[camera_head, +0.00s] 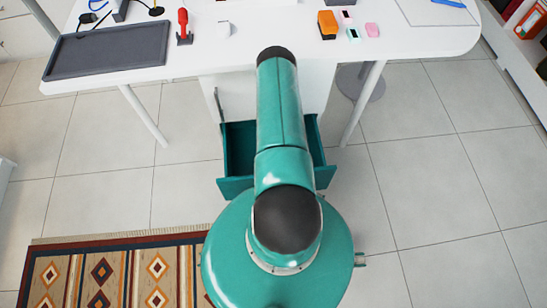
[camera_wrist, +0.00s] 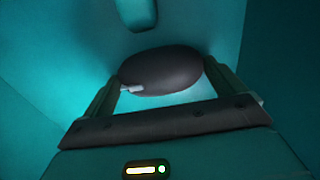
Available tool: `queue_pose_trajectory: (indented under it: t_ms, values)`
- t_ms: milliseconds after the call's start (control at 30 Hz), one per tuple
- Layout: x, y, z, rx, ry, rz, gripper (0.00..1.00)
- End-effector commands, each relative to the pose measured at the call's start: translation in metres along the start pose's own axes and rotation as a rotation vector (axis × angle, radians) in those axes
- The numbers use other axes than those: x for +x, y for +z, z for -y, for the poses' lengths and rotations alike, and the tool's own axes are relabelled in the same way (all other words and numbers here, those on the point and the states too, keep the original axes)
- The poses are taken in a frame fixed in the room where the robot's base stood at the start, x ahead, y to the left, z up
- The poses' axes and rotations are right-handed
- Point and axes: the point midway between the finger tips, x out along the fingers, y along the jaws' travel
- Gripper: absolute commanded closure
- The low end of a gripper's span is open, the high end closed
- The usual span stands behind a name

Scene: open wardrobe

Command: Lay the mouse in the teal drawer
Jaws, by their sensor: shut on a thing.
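The teal drawer (camera_head: 322,178) stands pulled open under the white table, with my teal arm across its middle. In the wrist view, the dark grey mouse (camera_wrist: 160,68) lies between the fingers of my gripper (camera_wrist: 162,80), which is shut on it. A small light piece shows at the mouse's lower left. Teal surfaces (camera_wrist: 40,70) surround the mouse in the wrist view and look like the drawer's inside. I cannot tell whether the mouse touches the drawer floor. In the head view, my gripper and the mouse are hidden behind my arm.
The white table (camera_head: 260,40) above the drawer carries a dark tray (camera_head: 108,48), a red-handled tool (camera_head: 183,25) and an orange item (camera_head: 327,25). A patterned rug (camera_head: 120,275) lies at the lower left.

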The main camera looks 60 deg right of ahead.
Motion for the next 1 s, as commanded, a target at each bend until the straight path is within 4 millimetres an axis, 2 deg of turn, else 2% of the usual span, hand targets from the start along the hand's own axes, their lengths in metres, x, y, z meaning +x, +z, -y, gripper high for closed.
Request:
queue_pose_trajectory:
  t_ms: [300,467,1000]
  values:
    - [-0.001,0.0,0.0,0.0,0.0,0.0,0.0]
    - [-0.013,0.0,-0.001,-0.001,0.002,0.0,0.0]
    - [-0.107,0.0,-0.001,0.0,0.002,0.0,0.0]
